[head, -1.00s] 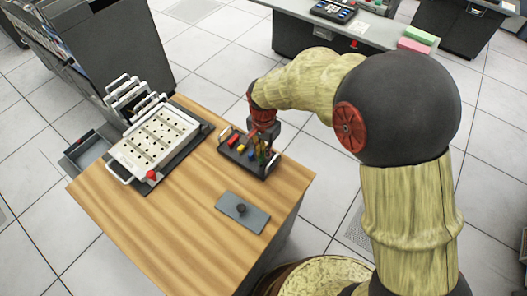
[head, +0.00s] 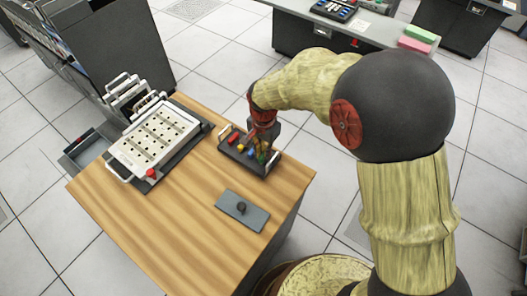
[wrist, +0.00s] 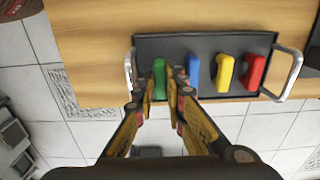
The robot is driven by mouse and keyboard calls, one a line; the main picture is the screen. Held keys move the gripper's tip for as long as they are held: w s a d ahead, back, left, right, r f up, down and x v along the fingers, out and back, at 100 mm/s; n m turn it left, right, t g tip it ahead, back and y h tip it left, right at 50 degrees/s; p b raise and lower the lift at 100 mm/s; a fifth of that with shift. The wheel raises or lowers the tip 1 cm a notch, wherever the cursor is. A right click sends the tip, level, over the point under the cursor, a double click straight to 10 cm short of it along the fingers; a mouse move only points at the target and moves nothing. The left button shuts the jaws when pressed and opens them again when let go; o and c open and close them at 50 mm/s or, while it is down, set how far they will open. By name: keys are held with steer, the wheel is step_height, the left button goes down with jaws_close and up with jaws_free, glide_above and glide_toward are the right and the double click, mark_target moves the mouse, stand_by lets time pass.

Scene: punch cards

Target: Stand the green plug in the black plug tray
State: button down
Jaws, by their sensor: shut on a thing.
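The black plug tray (head: 228,152) sits near the right edge of the wooden table, with a light handle at each end. In the wrist view the tray (wrist: 225,45) holds a blue plug (wrist: 194,72), a yellow plug (wrist: 225,72) and a red plug (wrist: 254,72) in a row. The green plug (wrist: 159,76) is at the left end of that row, between my fingers. My gripper (wrist: 166,80) is shut on it, with the right finger close beside the blue plug. I cannot tell whether the green plug's base touches the tray.
A white panel with rows of holes (head: 155,138) lies in a dark frame on the table's left side. A grey plate with a black knob (head: 242,209) lies in front of the tray. Bare wood (head: 165,215) is clear at the front left.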

mark_target(263, 155)
steer(key=shift+s+f, duration=0.1)
steer(key=shift+f, duration=0.7)
stand_by(0.8)
steer(key=c, duration=1.8)
jaws_free()
steer(key=shift+o, duration=0.2)
step_height(263, 155, up, 12)
